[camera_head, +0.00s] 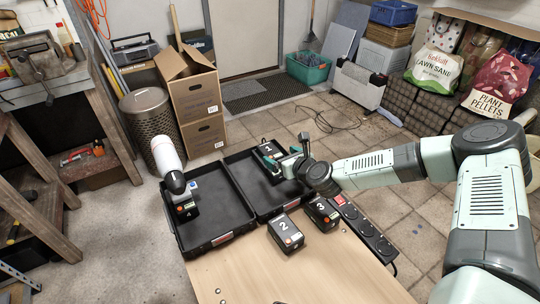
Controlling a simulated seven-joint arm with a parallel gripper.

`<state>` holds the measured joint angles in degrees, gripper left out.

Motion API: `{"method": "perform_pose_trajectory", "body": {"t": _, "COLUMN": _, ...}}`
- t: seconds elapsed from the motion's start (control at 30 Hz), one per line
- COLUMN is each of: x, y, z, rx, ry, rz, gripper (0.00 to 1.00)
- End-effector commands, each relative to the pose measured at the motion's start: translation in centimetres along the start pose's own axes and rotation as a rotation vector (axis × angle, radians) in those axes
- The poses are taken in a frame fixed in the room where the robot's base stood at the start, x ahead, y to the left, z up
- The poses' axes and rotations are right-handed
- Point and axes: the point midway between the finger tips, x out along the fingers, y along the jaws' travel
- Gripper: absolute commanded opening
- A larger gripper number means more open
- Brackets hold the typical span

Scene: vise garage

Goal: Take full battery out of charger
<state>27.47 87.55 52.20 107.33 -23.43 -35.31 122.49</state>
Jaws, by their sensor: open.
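My gripper (288,164) is at the end of the arm reaching in from the right. It is open, over the right half of an open black case (240,174), close to a dark block marked 1 (267,148). Whether the fingers touch that block I cannot tell. Two dark blocks marked 2 (285,232) and 3 (322,212) sit at the front of the case, on or by the wooden table. A block marked 4 (185,209) is at the foot of a white tool (168,155). I cannot tell which block is the full battery, nor make out the charger clearly.
A black power strip (366,236) with a red switch lies along the table's right edge. Cardboard boxes (194,98) and a perforated bin (152,128) stand behind the case.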

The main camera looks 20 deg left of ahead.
Motion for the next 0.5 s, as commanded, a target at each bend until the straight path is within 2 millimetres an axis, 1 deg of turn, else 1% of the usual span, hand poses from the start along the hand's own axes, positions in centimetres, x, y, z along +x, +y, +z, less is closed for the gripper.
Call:
{"method": "perform_pose_trajectory", "body": {"t": 0.17, "x": 1.4, "y": 0.1, "z": 0.0, "rx": -0.002, "ry": 0.001, "rz": 0.001, "gripper": 0.94}}
{"method": "perform_pose_trajectory", "body": {"t": 0.4, "x": 4.9, "y": 0.1, "z": -0.1, "rx": -0.004, "ry": 0.001, "rz": 0.001, "gripper": 0.94}}
{"method": "perform_pose_trajectory", "body": {"t": 0.5, "x": 5.7, "y": 0.1, "z": -0.1, "rx": -0.002, "ry": 0.001, "rz": 0.000, "gripper": 0.94}}
